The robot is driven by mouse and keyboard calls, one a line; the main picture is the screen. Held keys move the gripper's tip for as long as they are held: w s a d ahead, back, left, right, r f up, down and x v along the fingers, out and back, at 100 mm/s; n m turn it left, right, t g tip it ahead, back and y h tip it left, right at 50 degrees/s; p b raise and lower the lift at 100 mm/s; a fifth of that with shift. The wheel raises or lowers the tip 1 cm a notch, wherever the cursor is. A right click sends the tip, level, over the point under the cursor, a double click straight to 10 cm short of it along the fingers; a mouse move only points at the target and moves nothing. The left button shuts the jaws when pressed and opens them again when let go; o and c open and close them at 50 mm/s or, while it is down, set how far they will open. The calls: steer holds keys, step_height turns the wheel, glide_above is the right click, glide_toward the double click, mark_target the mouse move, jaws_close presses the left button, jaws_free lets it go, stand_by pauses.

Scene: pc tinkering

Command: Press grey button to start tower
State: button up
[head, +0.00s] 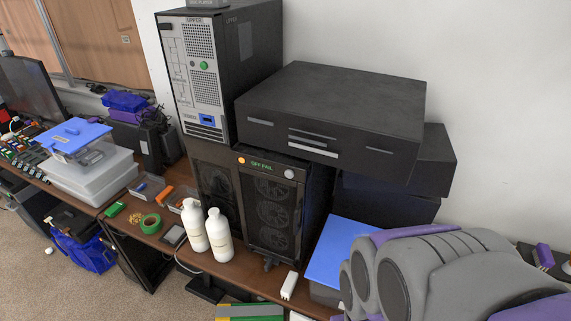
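A black tower with round front fans (272,215) stands on the brown desk in the head view. Near its top edge is a round grey button (289,173), unobstructed, at the right of a small green-lit display (262,164). An orange light (241,160) glows at the display's left. A second tower marked "UPPER" (200,75) stands behind and above, with a green button (203,65) on its silver front. A grey and purple part of my arm fills the lower right, apart from the button in the picture. My gripper's fingers are not in view.
Two white bottles (219,235) stand just in front of the fan tower's left side. A wide black box (335,105) overhangs at the upper right. A blue-topped box (335,252) is at the right. Green tape (150,223) and small trays lie left.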

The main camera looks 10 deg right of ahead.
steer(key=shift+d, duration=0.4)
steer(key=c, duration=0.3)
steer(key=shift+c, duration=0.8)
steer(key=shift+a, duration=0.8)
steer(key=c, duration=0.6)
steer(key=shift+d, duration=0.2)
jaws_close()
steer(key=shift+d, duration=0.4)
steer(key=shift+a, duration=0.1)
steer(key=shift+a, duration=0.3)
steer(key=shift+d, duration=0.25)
